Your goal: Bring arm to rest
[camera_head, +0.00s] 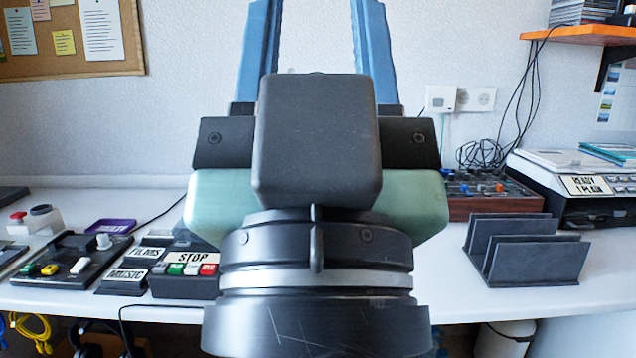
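My gripper (318,15) fills the middle of the head view, close to the camera and pointing up and away. Its two blue fingers stand wide apart, with only bare wall showing between them. Their tips run past the top edge of the frame and are cut off. No object shows between the visible parts of the fingers. The dark wrist and green gripper body hide the middle of the white desk (455,300).
On the desk's left are a control panel (75,268) and a button box marked STOP (185,280). On the right are an empty dark slotted rack (528,255), a knobbed console (490,195) and a machine (580,185). An orange shelf (590,34) is at upper right.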

